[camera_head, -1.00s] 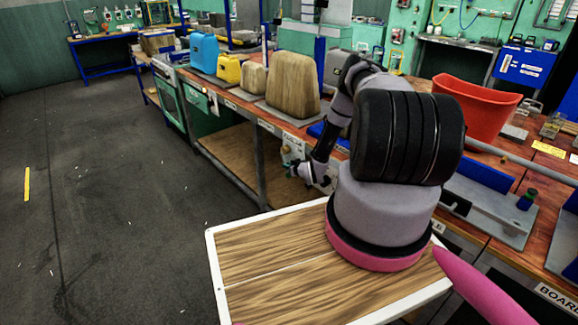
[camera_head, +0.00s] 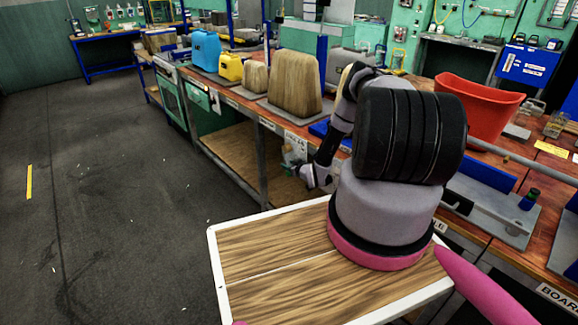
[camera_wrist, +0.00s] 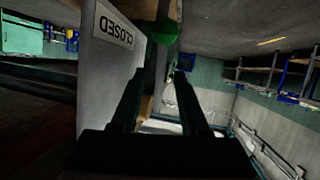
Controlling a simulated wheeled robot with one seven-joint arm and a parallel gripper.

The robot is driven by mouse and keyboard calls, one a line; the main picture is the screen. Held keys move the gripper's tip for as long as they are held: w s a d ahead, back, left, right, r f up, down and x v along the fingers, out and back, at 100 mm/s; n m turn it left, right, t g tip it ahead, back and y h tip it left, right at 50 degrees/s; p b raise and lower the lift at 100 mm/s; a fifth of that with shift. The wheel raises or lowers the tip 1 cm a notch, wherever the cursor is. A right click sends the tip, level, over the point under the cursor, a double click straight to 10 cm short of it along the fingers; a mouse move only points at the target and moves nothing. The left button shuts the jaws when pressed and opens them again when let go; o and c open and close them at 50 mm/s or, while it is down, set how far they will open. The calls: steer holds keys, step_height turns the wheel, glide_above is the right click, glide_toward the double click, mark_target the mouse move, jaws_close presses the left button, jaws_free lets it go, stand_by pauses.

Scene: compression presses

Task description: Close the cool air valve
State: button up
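In the wrist view, a green rounded part (camera_wrist: 164,28), probably the valve's handle, shows at the top edge, just beyond my fingertips. Beside it is a grey panel (camera_wrist: 97,75) with a "CLOSED" label (camera_wrist: 114,27) that appears upside down. My gripper (camera_wrist: 159,76) has its two dark fingers apart, with nothing seen between them. The green part looks apart from the fingers, though the gap is hard to judge. In the head view, my arm reaches down to the bench front beside a small white panel (camera_head: 296,142); the gripper is small and unclear there.
The long wooden-topped bench (camera_head: 240,98) carries a blue canister (camera_head: 205,50), a yellow canister (camera_head: 229,68), wooden blocks (camera_head: 294,82) and a red bin (camera_head: 478,105). An open lower shelf (camera_head: 235,160) lies under it. The grey floor (camera_head: 110,190) at left is clear.

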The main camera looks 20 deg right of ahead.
steer(key=shift+s, duration=0.1)
steer(key=v, duration=1)
steer(key=shift+s, duration=0.3)
steer(key=shift+r, duration=0.15)
steer(key=shift+c, duration=0.3)
